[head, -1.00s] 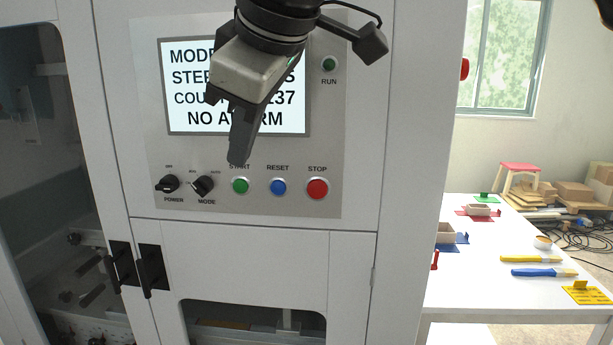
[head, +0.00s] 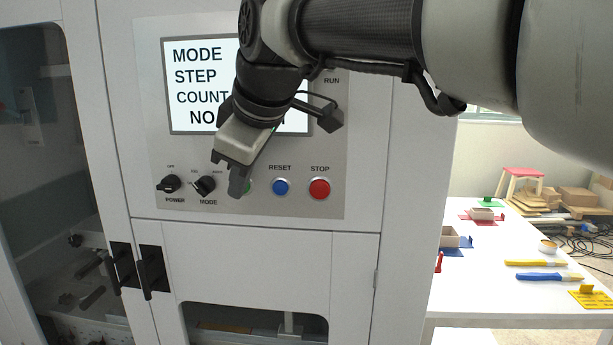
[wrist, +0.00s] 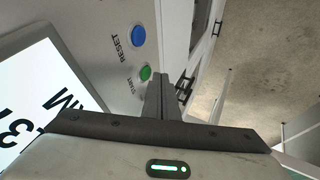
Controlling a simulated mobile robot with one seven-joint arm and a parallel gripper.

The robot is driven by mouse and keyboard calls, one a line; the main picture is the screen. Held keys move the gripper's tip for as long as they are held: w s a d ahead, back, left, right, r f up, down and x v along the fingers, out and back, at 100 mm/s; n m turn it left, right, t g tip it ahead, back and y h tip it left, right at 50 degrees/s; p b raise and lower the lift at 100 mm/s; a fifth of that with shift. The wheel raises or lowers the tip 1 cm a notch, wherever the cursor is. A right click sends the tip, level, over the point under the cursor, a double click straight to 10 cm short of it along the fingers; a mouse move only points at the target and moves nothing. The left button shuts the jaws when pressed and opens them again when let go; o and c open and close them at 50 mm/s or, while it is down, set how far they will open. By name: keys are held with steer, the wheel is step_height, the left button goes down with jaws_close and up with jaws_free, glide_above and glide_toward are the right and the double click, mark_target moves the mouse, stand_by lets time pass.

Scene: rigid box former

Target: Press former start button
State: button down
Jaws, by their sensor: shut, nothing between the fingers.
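The green start button (head: 248,187) is on the grey control panel (head: 333,207) of the white machine, mostly hidden behind my gripper in the head view. My gripper (head: 237,190) is shut and empty, its fingertips just left of and in front of the button.
The blue reset button (head: 280,187) and red stop button (head: 319,188) sit right of start. The mode knob (head: 204,186) and power knob (head: 169,183) sit left. The screen (head: 188,88) is above, partly covered by my arm. Black door handles (head: 152,270) stick out below.

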steer(key=shift+w, duration=0.55)
